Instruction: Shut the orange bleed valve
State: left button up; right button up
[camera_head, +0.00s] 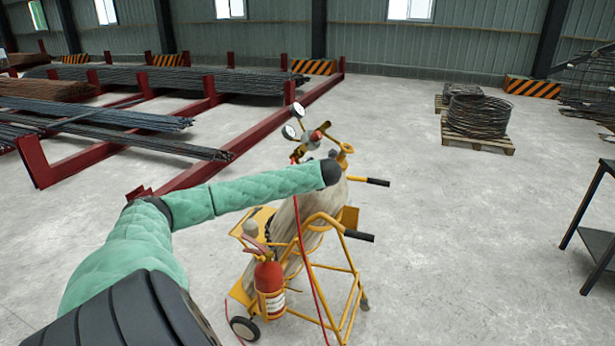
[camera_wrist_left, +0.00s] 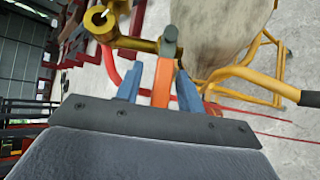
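In the left wrist view the orange lever of the bleed valve (camera_wrist_left: 162,84) hangs below a grey-green round pivot (camera_wrist_left: 169,42) on a brass fitting. My left gripper (camera_wrist_left: 158,86) has its two blue fingers on either side of this lever. A gap shows between the lever and the left finger, and a narrower one at the right finger, so the fingers look open around it. In the head view my left arm reaches over the gas cylinder cart. Its gripper and the orange lever cannot be made out there. My right gripper is in neither view.
The yellow cart (camera_head: 335,285) carries the pale cylinder (camera_head: 288,232), a red fire extinguisher (camera_head: 269,285), and gauges (camera_head: 290,131) at the top. A red hose (camera_head: 304,255) hangs down it. A dark table (camera_head: 597,238) stands at right. The floor between is clear.

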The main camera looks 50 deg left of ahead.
pick_arm(q)
jog(key=shift+s+d+b, duration=0.1)
jog(key=shift+d+b, duration=0.2)
jog(key=b+v, duration=0.3)
jog(key=v, duration=0.4)
dwell(0.5)
